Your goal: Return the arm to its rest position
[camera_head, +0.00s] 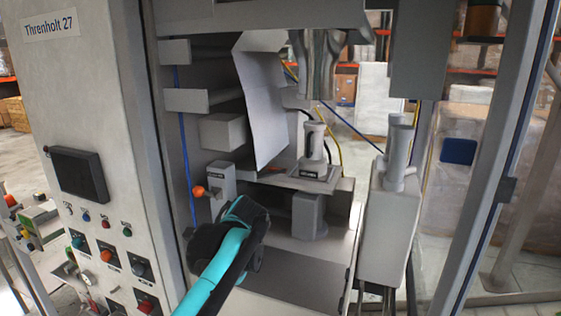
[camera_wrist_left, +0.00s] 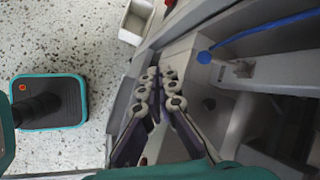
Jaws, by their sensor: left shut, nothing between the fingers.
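My left gripper (camera_wrist_left: 161,76) shows in the left wrist view, its two dark jointed fingers together at the tips with nothing between them. It is over or beside the grey metal parts of the machine; I cannot tell whether it touches them. In the head view, my teal and black arm reaches up from the bottom edge into the front of the machine frame (camera_head: 485,180). Its fingers are hidden there. My right gripper is in neither view.
An orange-knobbed lever (camera_head: 199,191) stands just beyond my arm. A control panel (camera_head: 88,150) with a dark screen and several buttons is at left. A grey post unit (camera_head: 384,232) stands to the right. A pale bin (camera_wrist_left: 136,20) and open speckled floor (camera_wrist_left: 60,40) show in the wrist view.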

